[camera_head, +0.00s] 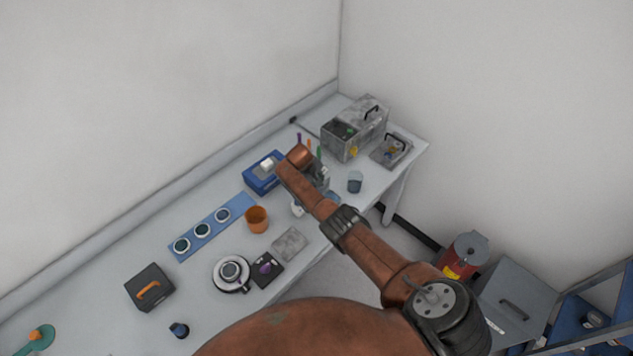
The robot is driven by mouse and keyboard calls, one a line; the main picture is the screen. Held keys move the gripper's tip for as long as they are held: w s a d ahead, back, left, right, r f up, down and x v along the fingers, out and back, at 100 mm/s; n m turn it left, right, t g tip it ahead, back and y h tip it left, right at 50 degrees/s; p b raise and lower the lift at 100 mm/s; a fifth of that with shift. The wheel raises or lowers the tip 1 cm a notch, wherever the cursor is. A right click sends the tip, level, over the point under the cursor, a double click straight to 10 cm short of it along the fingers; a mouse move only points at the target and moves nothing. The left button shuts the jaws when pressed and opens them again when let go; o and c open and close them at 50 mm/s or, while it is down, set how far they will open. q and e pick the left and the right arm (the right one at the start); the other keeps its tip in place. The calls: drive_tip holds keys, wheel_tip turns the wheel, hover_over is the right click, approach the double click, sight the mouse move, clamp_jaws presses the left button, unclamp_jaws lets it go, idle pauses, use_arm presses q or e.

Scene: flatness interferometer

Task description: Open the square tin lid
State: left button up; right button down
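A flat, square, mottled grey metal tin (289,244) lies near the table's front edge; its lid looks shut, though the seam is too small to make out. My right arm reaches in from the lower right and over the table. Its wrist is beyond the tin, towards the back of the table. My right gripper (311,196) is mostly hidden behind the arm; only small grey parts show, and its fingers cannot be read. It is apart from the tin. My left gripper is not in view.
Around the tin are a black case with a purple item (266,269), a white round instrument (231,273) and an orange cup (257,219). A blue box (264,173), a glass jar (355,182) and a large metal box (343,139) stand farther back. Walls close the back.

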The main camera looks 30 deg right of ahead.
drive_tip(key=c, duration=1.8)
unclamp_jaws()
drive_tip(key=shift+f, duration=0.1)
drive_tip(key=shift+a+r, duration=0.25)
drive_tip(key=shift+r, duration=0.4)
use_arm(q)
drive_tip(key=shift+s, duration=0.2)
use_arm(e)
drive_tip(key=v, duration=1)
drive_tip(key=shift+s+r, duration=0.2)
drive_tip(key=shift+r, duration=0.15)
